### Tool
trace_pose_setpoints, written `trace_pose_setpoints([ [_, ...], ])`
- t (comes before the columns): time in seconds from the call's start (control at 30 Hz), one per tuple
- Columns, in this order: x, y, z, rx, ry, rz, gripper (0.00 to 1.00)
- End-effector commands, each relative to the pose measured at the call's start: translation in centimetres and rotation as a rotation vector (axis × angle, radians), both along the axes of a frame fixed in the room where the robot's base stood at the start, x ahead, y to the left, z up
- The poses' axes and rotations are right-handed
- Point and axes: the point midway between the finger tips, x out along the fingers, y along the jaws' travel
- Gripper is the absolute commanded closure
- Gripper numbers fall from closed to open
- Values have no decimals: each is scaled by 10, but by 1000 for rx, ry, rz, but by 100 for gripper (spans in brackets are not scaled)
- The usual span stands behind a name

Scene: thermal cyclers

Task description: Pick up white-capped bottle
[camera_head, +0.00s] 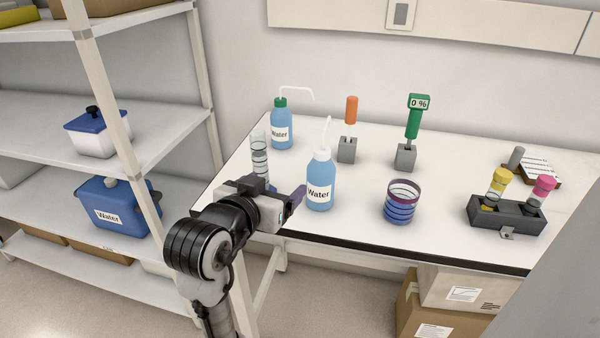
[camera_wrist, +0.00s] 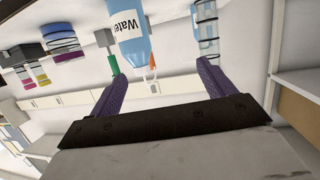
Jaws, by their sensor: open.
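The white-capped bottle (camera_head: 319,183) is a blue wash bottle with a "Water" label, a white cap and a white spout. It stands upright near the front of the white table. My gripper (camera_head: 285,192) is just left of it in the head view, at about the height of its label, with the near finger partly hidden. In the wrist view my gripper (camera_wrist: 158,82) is open, its two purple fingers apart with nothing held. The bottle (camera_wrist: 130,35) appears there upside down, beyond the fingertips and between their lines.
A green-capped water bottle (camera_head: 281,128) stands behind. A clear cylinder (camera_head: 259,155) is close behind my gripper. A striped beaker (camera_head: 401,202) stands right of the bottle; stands with orange (camera_head: 351,110) and green (camera_head: 413,122) tools are behind. A tube rack (camera_head: 507,214) is at right. Shelving is at left.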

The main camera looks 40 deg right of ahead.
Motion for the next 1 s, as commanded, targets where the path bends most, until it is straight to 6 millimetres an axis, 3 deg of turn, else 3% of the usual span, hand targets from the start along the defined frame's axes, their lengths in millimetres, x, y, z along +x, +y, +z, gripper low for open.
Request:
trace_pose_setpoints([
  [0.1, -25, -21, -14, 80, 43, -99, 18],
  [0.2, -30, -29, -19, 105, 58, -126, 18],
  [0.43, -20, -51, -27, 108, 63, -126, 18],
  [0.63, -3, -84, -46, 106, 57, -125, 18],
  [1.0, 14, -113, -53, 106, 56, -124, 18],
])
